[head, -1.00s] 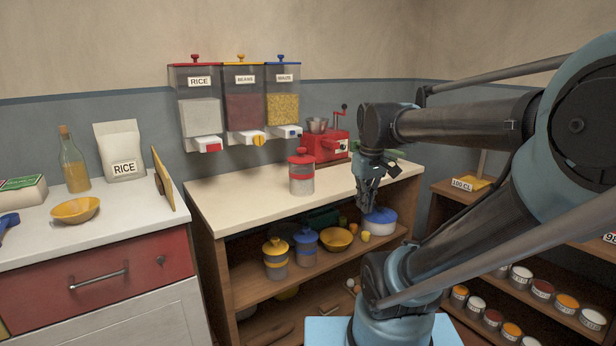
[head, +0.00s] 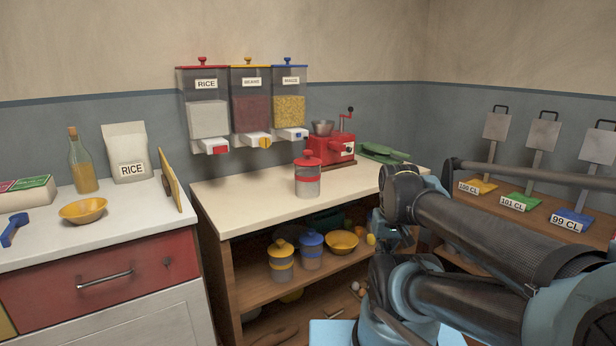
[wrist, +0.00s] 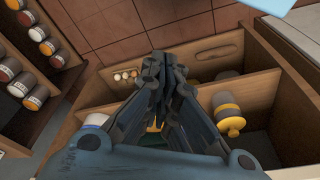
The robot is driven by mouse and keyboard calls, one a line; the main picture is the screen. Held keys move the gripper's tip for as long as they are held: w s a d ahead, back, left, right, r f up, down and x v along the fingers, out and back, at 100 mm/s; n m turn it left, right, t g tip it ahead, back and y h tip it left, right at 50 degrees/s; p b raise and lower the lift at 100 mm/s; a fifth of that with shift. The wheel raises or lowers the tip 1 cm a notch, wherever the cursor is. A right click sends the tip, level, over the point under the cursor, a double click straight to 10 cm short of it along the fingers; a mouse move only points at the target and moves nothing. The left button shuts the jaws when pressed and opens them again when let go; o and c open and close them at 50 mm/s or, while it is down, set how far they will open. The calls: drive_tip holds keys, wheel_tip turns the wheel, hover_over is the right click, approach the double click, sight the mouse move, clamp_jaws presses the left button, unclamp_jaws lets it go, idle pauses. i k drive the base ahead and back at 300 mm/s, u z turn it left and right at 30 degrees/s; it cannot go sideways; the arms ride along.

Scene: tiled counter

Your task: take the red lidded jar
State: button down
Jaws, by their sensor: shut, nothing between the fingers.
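The red lidded jar (head: 308,178) stands upright on the pale counter top, below and right of the dispensers. My gripper (wrist: 168,72) is shut and empty in the wrist view, pointing down over the open shelving. In the head view it is largely hidden by my own arm, low at the counter's right front, apart from the jar.
A red grinder (head: 332,148) stands just behind the jar, with a green object (head: 382,153) to its right. Dispensers (head: 250,105) hang above. The shelf below holds a yellow-lidded jar (head: 281,262), a blue-lidded jar (head: 311,250) and a yellow bowl (head: 341,243). The counter left of the jar is clear.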

sight(307, 180)
drive_tip(key=u, duration=0.15)
drive_tip(key=k, duration=1.2)
drive_tip(key=z, duration=0.7)
drive_tip(key=i, duration=0.5)
drive_tip(key=u, duration=0.05)
